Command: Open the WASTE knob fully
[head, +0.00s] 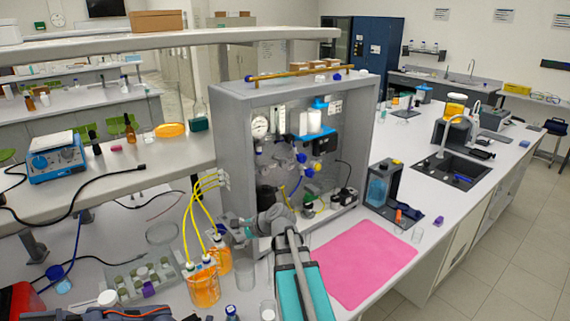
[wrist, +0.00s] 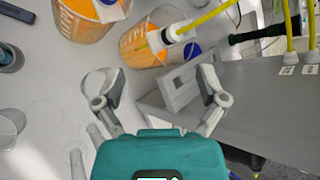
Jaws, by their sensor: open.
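The membrane rig is a grey open-fronted cabinet (head: 237,140) on the bench. Inside it are several blue knobs, one upper (head: 301,157) and one just below it (head: 309,172). Their labels are too small to read, so I cannot tell which is WASTE. My gripper (wrist: 160,92) is open and empty, its two fingers spread wide in the wrist view. In the head view it is low at the cabinet's front left, below the blue knobs and apart from them. No blue rig knob can be made out between the fingers.
Beakers of orange liquid (head: 205,290) with yellow tubes (head: 189,213) stand close to my gripper's left; one beaker (wrist: 133,42) is just beyond the fingers in the wrist view. A pink mat (head: 365,260) lies clear at right. A vial rack (head: 140,281) is at left.

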